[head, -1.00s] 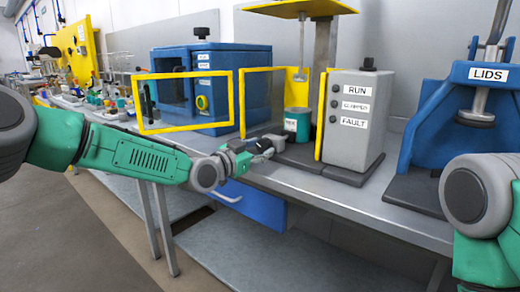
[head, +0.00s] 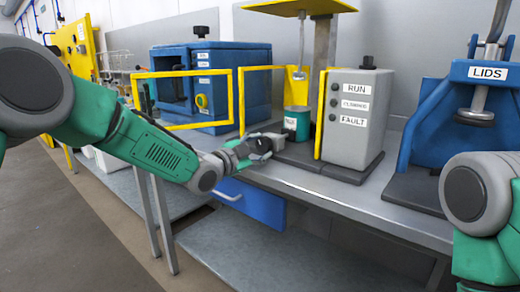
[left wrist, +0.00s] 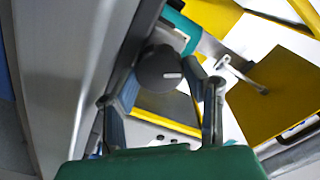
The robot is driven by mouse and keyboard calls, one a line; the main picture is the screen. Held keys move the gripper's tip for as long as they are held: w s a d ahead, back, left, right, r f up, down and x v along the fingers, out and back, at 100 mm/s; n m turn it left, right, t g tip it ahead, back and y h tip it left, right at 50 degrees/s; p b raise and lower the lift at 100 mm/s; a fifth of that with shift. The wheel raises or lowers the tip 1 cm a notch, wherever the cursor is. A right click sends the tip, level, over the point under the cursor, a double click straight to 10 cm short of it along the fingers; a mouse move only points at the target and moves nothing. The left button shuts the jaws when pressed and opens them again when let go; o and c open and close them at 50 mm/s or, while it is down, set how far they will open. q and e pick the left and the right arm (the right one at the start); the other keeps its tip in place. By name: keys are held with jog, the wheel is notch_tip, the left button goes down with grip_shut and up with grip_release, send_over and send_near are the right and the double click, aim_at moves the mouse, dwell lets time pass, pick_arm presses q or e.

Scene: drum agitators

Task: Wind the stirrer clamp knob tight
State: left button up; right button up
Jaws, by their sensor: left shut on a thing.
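A round dark grey knob (left wrist: 160,68) with a white index mark sits between the two fingertips in the left wrist view. In the head view my left gripper (head: 262,146) is at the front of the stirrer's dark base (head: 330,168), just left of the teal can (head: 297,123). My left gripper, seen in the left wrist view (left wrist: 160,80), is shut on the knob. The fingers hide much of the knob in the head view. My right gripper is out of view; only part of the right arm shows.
The grey box (head: 352,120) with RUN and FAULT labels stands right of the can. A yellow guard frame (head: 205,98) stands open at the left, before a blue cabinet (head: 235,70). A blue LIDS press (head: 475,85) is at the right. Bare bench shows along the front edge.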

pick_arm(q)
jog(key=shift+s+d+f, duration=0.1)
jog(key=shift+s+f, duration=0.05)
jog(key=shift+f, duration=0.25)
jog(key=o, duration=1)
jog(key=shift+o, duration=0.8)
jog(key=shift+r, duration=0.15)
jog(key=v, duration=1.2)
jog(key=shift+r, duration=0.1)
